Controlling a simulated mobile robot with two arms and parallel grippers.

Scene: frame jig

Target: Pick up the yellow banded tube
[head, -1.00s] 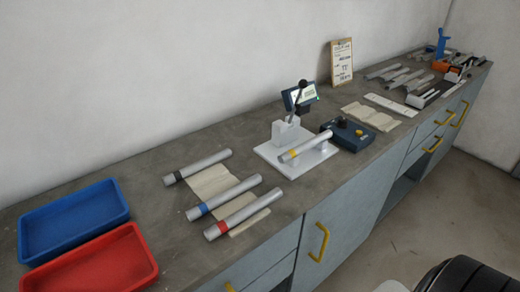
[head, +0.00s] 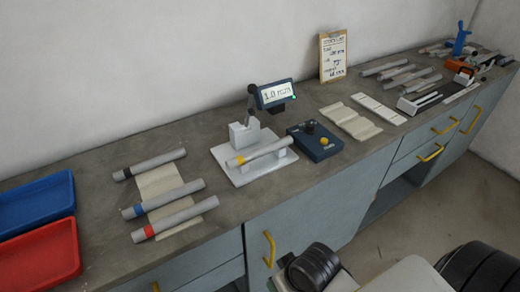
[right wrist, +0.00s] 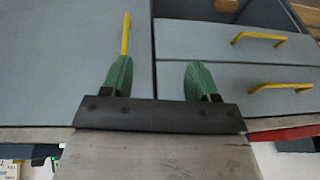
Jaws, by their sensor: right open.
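The yellow banded tube (head: 264,150) is a grey tube with a yellow band near its left end. In the head view it lies in the supports of the white jig (head: 226,171), beside the jig's black-knobbed lever. My right gripper shows in the right wrist view (right wrist: 158,80), with its two green fingers apart and nothing between them. It faces the grey-blue cabinet fronts, away from the tube. The tube does not show in the right wrist view. My left gripper is in neither view.
Tubes with black (head: 150,164), blue (head: 163,199) and red (head: 175,218) bands lie left of the jig on a cloth. A blue control box (head: 315,145) and a display (head: 276,94) stand close to the jig. Yellow handles (head: 269,249) stick out from the cabinets.

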